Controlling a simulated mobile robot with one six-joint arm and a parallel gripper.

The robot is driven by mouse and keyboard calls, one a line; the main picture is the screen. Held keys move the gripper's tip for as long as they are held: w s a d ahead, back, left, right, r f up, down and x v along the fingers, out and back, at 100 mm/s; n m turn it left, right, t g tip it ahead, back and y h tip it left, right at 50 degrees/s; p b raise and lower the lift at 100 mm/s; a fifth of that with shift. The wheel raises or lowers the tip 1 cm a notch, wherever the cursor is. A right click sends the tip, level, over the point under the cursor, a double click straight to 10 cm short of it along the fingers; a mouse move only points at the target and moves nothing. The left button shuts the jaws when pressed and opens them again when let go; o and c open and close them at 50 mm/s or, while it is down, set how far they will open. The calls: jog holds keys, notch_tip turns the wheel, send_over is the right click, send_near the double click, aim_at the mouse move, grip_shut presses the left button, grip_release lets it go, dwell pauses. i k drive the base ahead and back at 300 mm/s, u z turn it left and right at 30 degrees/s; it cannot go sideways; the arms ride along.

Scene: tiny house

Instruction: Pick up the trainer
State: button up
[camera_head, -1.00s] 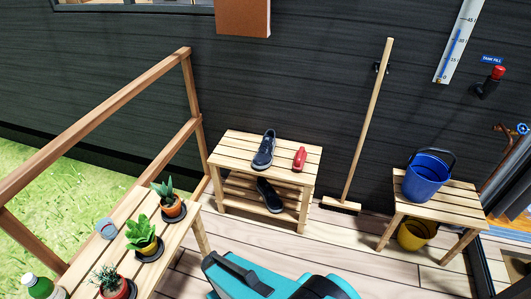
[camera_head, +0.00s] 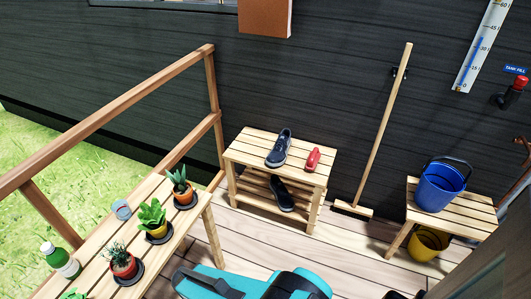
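A dark navy trainer (camera_head: 280,149) with a pale sole edge sits on the top slats of a small wooden shoe rack (camera_head: 246,147) against the dark wall. A second dark shoe (camera_head: 281,193) lies on the rack's lower shelf, partly shaded by the top. A red object (camera_head: 312,160) lies on the top to the right of the trainer, apart from it. Teal and black parts of my own body show at the bottom edge, well in front of the rack. I cannot make out my gripper's fingers in this view.
A plant bench (camera_head: 207,224) with potted plants and a bottle (camera_head: 60,260) stands at the left, by a wooden railing (camera_head: 110,118). A broom (camera_head: 385,125) leans right of the rack. A stool (camera_head: 461,216) holds a blue bucket (camera_head: 440,190), with a yellow bucket (camera_head: 428,242) beneath. Decking in front is clear.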

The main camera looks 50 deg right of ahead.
aim_at(277, 157)
jog(key=u, duration=0.75)
jog(key=k, duration=1.6)
jog(key=z, duration=0.45)
jog(key=i, duration=0.95)
jog(key=u, duration=0.1)
